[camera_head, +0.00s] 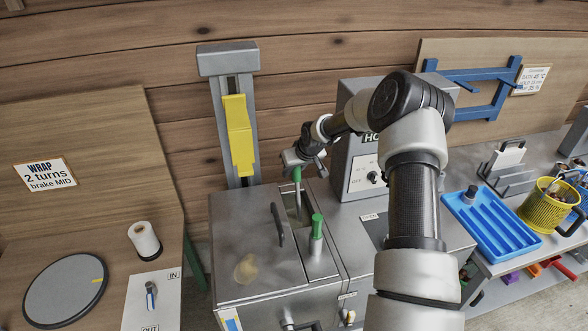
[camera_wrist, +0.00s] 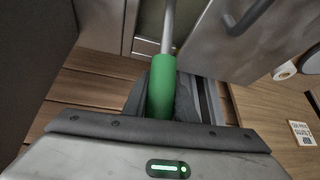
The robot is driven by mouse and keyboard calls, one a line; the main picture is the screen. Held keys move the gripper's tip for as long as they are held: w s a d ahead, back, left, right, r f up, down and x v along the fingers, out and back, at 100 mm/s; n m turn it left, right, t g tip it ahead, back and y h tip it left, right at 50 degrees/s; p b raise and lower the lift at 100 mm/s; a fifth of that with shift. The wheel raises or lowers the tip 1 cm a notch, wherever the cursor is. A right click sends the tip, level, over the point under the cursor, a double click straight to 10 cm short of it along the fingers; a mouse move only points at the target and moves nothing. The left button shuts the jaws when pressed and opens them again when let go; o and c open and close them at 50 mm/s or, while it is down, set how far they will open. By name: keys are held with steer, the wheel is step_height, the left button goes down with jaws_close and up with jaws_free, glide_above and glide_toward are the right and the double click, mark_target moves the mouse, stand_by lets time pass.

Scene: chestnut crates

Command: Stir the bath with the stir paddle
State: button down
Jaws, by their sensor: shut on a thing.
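My gripper (camera_head: 298,162) is shut on the green handle of the stir paddle (camera_head: 297,174), which also shows in the wrist view (camera_wrist: 161,88). The paddle's grey shaft points down into the narrow opening of the bath (camera_head: 240,275), a grey metal tank. The paddle's lower end is hidden. A second green-handled thing (camera_head: 316,228) stands upright nearer the front, to the right of the lid handle. The liquid level cannot be made out.
A dark lid handle (camera_head: 277,224) rises left of the opening. A post with a yellow part (camera_head: 238,135) stands behind the bath. A grey control box (camera_head: 362,175) is at right. Farther right are a blue tray (camera_head: 497,225) and a yellow basket (camera_head: 548,207).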

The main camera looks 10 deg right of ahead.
steer(key=shift+w, duration=0.1)
stand_by(0.4)
steer(key=c, duration=1.5)
jaws_free()
steer(key=shift+f, duration=0.1)
steer(key=shift+o, duration=0.2)
steer(key=v, duration=1.7)
steer(key=shift+r+b, duration=0.35)
steer(key=shift+b, duration=0.1)
steer(key=shift+w, duration=0.15)
